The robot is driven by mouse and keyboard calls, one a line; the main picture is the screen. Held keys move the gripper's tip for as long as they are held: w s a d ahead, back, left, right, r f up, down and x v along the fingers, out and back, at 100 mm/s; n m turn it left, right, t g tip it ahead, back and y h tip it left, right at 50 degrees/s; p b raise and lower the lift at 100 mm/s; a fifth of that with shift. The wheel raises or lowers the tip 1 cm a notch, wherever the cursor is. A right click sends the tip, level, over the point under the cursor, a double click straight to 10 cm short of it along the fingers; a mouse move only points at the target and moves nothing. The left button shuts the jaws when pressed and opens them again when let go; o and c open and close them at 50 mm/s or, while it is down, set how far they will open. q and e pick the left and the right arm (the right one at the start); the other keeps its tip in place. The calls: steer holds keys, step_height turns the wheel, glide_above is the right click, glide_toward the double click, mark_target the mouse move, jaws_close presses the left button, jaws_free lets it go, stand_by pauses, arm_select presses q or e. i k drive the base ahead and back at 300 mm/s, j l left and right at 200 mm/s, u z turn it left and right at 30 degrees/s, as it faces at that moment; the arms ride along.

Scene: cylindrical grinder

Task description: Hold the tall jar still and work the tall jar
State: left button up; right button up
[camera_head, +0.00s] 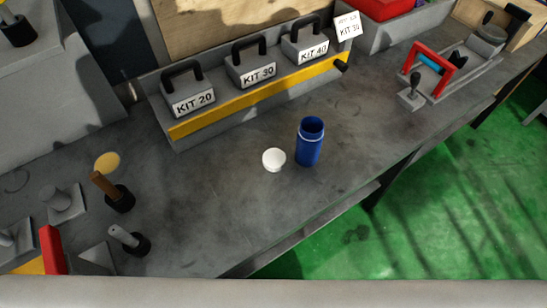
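The tall jar (308,146) is blue with a pale ring below its rim. It stands upright on the grey bench, near the front edge. Its mouth is open and dark inside. A round white lid (274,160) lies on the bench just left of the jar, apart from it. Neither of my grippers shows in the head view, and nothing holds the jar.
Behind the jar, a grey rack with a yellow strip (260,95) holds kit boxes (192,98). A red-handled fixture (432,64) stands at the back right. Several handled tools, including a brown-handled one (104,184), stand at left. The bench right of the jar is clear.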

mark_target(309, 142)
steer(key=l+u, duration=0.15)
steer(key=l, duration=0.25)
steer(key=k+l+u, duration=0.15)
steer(key=l, duration=0.25)
steer(key=k+l+u, duration=0.15)
steer(key=l, duration=0.25)
steer(key=k+l+u, duration=0.15)
steer(key=l, duration=0.25)
